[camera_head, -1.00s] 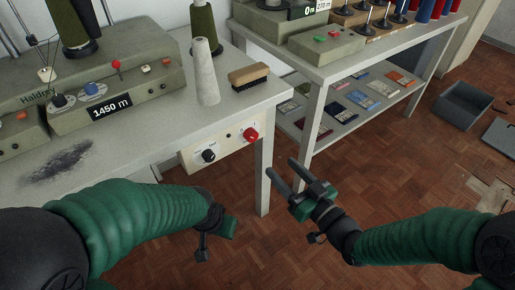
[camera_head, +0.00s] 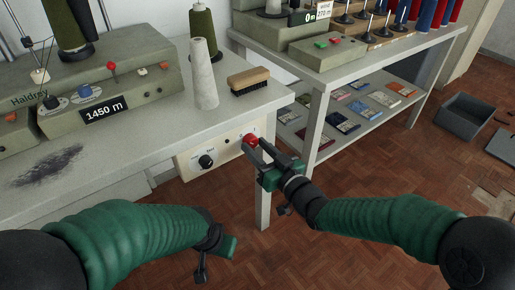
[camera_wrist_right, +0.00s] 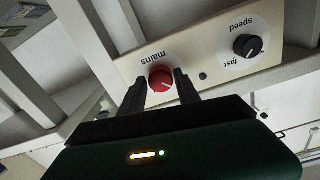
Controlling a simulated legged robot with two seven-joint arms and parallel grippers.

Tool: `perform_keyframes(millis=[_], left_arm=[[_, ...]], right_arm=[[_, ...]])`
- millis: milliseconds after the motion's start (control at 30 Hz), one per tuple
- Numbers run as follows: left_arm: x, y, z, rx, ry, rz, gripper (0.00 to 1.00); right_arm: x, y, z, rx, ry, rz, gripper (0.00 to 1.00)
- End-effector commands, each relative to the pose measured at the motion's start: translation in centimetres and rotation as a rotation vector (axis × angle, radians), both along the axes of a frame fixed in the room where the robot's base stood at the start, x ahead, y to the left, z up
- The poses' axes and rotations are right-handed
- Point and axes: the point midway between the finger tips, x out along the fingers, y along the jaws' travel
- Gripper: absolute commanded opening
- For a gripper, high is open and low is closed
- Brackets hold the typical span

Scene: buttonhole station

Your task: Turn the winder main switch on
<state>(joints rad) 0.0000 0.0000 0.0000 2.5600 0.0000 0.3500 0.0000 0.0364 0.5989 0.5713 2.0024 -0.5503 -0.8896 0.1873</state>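The main switch is a red round knob (camera_wrist_right: 161,79) labelled "mains" on a cream panel (camera_wrist_right: 215,60) under the table's front edge. In the head view the red knob (camera_head: 251,140) shows just beyond the fingertips of my right gripper (camera_head: 258,148). In the right wrist view the two dark fingers of my right gripper (camera_wrist_right: 160,92) are apart, one on each side of the knob; whether they touch it I cannot tell. A white line marks the knob's face. My left gripper (camera_head: 214,257) hangs low in front of the table, its fingers unclear.
A black speed knob (camera_wrist_right: 247,45) sits beside the switch on the panel. A table leg (camera_head: 263,195) stands just below the panel. A yarn cone (camera_head: 204,75) and a brush (camera_head: 248,79) stand on the winder table above. A second table with a lower shelf is to the right.

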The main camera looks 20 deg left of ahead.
Motion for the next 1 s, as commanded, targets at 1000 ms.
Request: perform_keyframes(millis=[1000], left_arm=[[0.0,0.0,5.2,0.0,0.0,0.0,0.36]], right_arm=[[0.0,-0.1,0.6,0.171,0.223,-0.003,0.0]])
